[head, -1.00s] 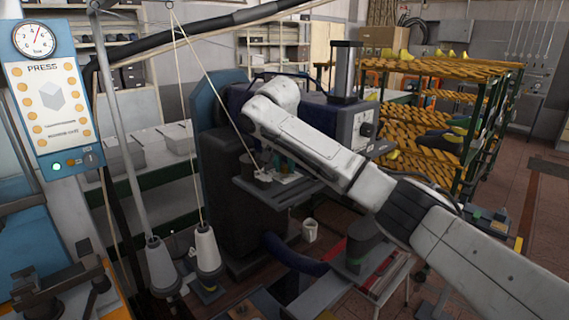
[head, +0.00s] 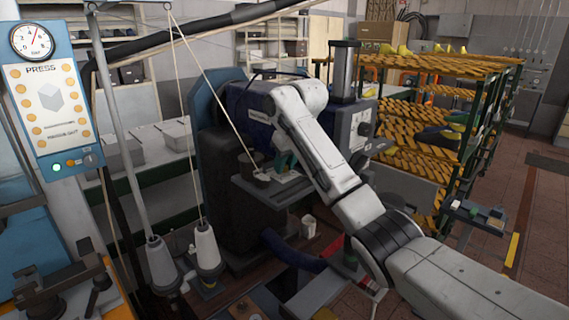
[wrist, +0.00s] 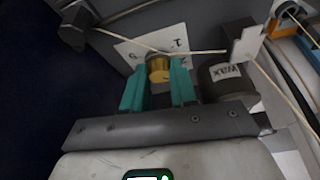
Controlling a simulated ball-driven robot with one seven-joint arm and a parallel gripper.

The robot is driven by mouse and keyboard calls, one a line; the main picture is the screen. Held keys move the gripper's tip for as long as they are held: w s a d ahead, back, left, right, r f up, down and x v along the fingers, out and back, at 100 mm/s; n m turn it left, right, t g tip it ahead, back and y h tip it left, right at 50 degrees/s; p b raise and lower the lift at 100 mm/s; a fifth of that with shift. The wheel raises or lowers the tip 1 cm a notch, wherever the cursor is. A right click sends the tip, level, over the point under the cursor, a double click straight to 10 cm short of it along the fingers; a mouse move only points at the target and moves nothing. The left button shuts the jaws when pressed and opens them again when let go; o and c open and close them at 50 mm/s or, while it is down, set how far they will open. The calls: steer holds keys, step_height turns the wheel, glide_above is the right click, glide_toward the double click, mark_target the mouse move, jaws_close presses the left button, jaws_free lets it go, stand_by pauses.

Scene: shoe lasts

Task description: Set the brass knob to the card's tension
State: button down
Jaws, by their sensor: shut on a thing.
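The brass knob (wrist: 159,69) sits in front of a pale dial plate (wrist: 132,52) in the wrist view. Dark numerals stand around the knob on the plate, including a 1 and a 2; the knob's pointer mark cannot be made out. My gripper (wrist: 160,82) has its two teal fingers on either side of the knob and is shut on it. In the head view my gripper (head: 284,162) shows as a small teal patch at the machine's shelf, and the knob is hidden there. No card with a readable tension shows.
A thread (wrist: 208,52) runs across the plate close above the knob. A dark pot labelled WAX (wrist: 226,76) stands just right of the fingers. The press panel (head: 48,105) and two thread cones (head: 206,247) are at the left. A shoe rack (head: 440,68) stands at the right.

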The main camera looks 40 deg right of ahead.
steer(key=shift+d+r+n+y, duration=0.1)
steer(key=shift+n+y, duration=0.3)
steer(key=shift+n, duration=0.8)
steer(key=c, duration=0.9)
jaws_free()
steer(key=v, duration=1)
steer(key=shift+s+r, duration=0.15)
steer(key=shift+r, duration=0.15)
steer(key=shift+s+f, duration=0.1)
steer(key=shift+s, duration=0.05)
